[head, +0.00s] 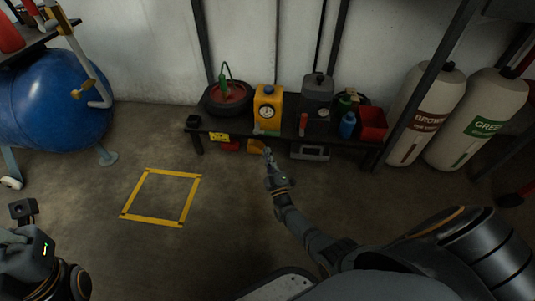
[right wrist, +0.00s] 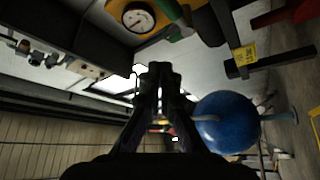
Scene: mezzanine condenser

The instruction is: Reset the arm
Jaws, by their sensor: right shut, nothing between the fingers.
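My right arm reaches from the bottom right of the head view toward the low bench. Its gripper (head: 268,155) is in front of the bench, shut and empty. In the right wrist view the two fingers (right wrist: 160,72) meet at their tips with nothing between them. My left gripper (head: 24,212) is at the lower left edge of the head view, partly cut off; I cannot tell whether it is open or shut.
The low bench (head: 287,141) holds a yellow gauge unit (head: 267,108), a dark canister (head: 316,95) and a red bin (head: 373,124). Cylinders (head: 424,112) stand right, a blue tank (head: 58,95) left. A yellow floor square (head: 152,219) is empty; the surrounding floor is clear.

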